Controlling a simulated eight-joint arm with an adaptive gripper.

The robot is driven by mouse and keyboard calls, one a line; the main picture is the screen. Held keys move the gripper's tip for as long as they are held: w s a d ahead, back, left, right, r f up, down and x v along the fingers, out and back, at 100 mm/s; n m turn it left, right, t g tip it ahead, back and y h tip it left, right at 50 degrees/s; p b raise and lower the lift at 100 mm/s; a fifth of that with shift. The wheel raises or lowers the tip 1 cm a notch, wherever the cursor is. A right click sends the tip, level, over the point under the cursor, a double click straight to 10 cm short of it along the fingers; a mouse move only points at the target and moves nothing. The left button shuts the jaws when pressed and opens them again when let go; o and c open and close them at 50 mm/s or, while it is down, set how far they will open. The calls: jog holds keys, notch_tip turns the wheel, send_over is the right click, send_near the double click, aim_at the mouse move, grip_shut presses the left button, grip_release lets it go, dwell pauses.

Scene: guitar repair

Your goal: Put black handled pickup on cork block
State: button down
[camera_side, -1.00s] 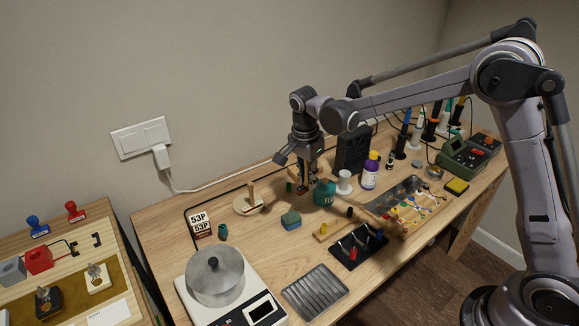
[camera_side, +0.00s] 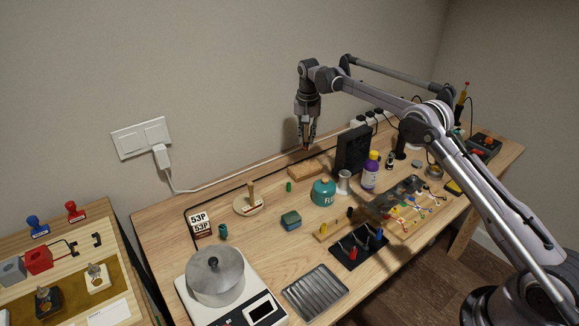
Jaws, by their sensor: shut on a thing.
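My gripper (camera_side: 307,147) points down over the back of the wooden desk, its fingers closed. A small brownish-orange bit shows at the fingertips; what the held thing is cannot be told at this size. A tan block (camera_side: 306,169), which looks like the cork block, lies on the desk just below the fingertips. A gap seems to show between tips and block. A black block with a brass-coloured knob (camera_side: 47,301) stands on the olive mat at far left, well away from my gripper. A similar white one (camera_side: 97,278) stands beside it.
A dark upright box (camera_side: 352,152) stands right of the tan block. A teal flux pot (camera_side: 323,192), a purple bottle (camera_side: 370,172) and a small green cylinder (camera_side: 289,187) are near. A round wooden base with a peg (camera_side: 249,204) stands left.

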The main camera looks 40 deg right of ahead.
aim_at(306, 164)
jog(key=shift+f, duration=4.1)
jog(key=shift+f, duration=0.1)
jog(key=c, duration=1.3)
grip_release()
